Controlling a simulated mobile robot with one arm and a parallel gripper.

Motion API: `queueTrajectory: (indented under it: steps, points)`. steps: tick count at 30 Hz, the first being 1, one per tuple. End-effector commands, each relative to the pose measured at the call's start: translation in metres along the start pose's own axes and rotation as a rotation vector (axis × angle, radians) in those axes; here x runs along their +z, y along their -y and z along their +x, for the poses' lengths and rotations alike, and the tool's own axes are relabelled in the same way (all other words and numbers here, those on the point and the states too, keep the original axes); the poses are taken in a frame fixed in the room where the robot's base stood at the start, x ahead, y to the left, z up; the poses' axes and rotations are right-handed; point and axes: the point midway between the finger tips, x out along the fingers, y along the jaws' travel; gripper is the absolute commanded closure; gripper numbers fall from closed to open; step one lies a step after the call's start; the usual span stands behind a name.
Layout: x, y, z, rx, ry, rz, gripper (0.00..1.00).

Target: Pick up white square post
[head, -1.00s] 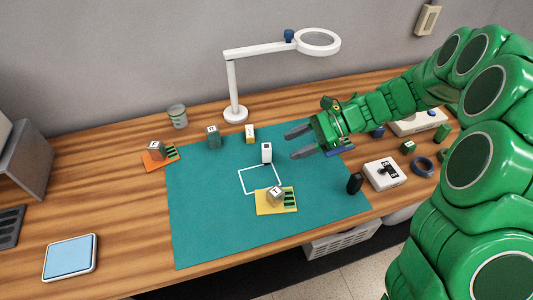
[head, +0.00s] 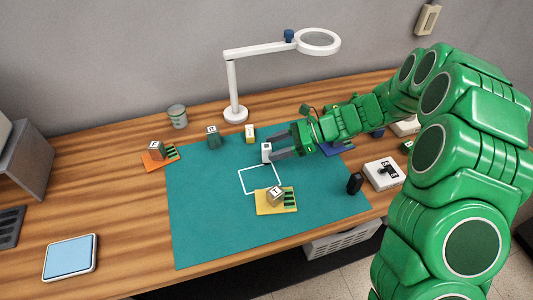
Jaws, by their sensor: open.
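The white square post (head: 266,150) stands upright on the teal mat (head: 215,215), just behind the white outlined square (head: 259,180). My gripper (head: 274,148) reaches in from the right with its grey fingers pointing left at the post. The fingertips are at the post's right side, and one finger seems to pass behind it. The fingers are open. I cannot tell whether they touch the post.
A yellow card (head: 265,208) with a grey block (head: 275,196) lies in front. A lamp (head: 235,112) rises at the back. A black object (head: 354,183) stands right.

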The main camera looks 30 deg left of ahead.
Motion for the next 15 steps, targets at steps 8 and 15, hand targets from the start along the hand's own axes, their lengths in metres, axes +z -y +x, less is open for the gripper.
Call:
queueTrajectory:
  steps: [8, 15]
  points:
    - [-0.002, 0.001, 0.033, 0.004, 0.002, 0.000, 0.40]
    - [-0.002, 0.001, 0.034, 0.002, 0.002, 0.000, 0.42]
